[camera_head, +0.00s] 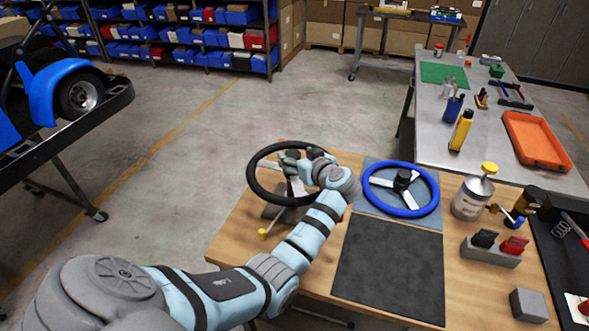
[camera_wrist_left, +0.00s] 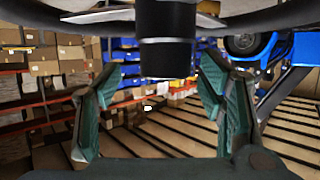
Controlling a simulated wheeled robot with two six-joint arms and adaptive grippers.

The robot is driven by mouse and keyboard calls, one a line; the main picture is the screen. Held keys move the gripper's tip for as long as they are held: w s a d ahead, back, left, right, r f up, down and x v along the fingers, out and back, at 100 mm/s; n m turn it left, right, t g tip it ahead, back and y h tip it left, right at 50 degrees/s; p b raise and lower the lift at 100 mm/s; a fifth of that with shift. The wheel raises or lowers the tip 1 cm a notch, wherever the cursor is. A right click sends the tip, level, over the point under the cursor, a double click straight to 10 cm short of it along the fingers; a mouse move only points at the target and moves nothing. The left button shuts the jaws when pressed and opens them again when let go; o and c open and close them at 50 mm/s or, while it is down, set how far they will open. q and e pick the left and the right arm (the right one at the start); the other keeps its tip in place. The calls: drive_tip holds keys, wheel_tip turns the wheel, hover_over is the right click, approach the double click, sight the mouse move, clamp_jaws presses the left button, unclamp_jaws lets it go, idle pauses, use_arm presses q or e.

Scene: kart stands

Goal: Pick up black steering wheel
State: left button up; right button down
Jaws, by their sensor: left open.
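The black steering wheel (camera_head: 251,181) has a dark rim and light metal spokes, and stands tilted at the left part of the wooden table (camera_head: 230,238). My left gripper (camera_head: 289,156) is over its middle, and my wrist hides the rim's right side. In the left wrist view the open, green-padded fingers (camera_wrist_left: 160,112) are apart, with the wheel's dark cylindrical hub (camera_wrist_left: 168,45) between and beyond their tips. Part of the rim (camera_wrist_left: 262,16) crosses the top there. I cannot tell whether the fingers touch the wheel. My right gripper is not in view.
A blue steering wheel (camera_head: 432,207) lies right of the black one, behind a dark mat (camera_head: 388,270). A can (camera_head: 468,200), a grey holder (camera_head: 490,251) and a grey block (camera_head: 529,306) stand further right. A metal table (camera_head: 440,140) is behind. Open floor lies left.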

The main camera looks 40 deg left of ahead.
use_arm(q)
drive_tip(key=shift+s+x, duration=0.2)
drive_tip(key=shift+x, duration=0.9)
drive_tip(key=shift+s, duration=0.1)
clamp_jaws()
drive_tip(key=shift+a+r, duration=0.1)
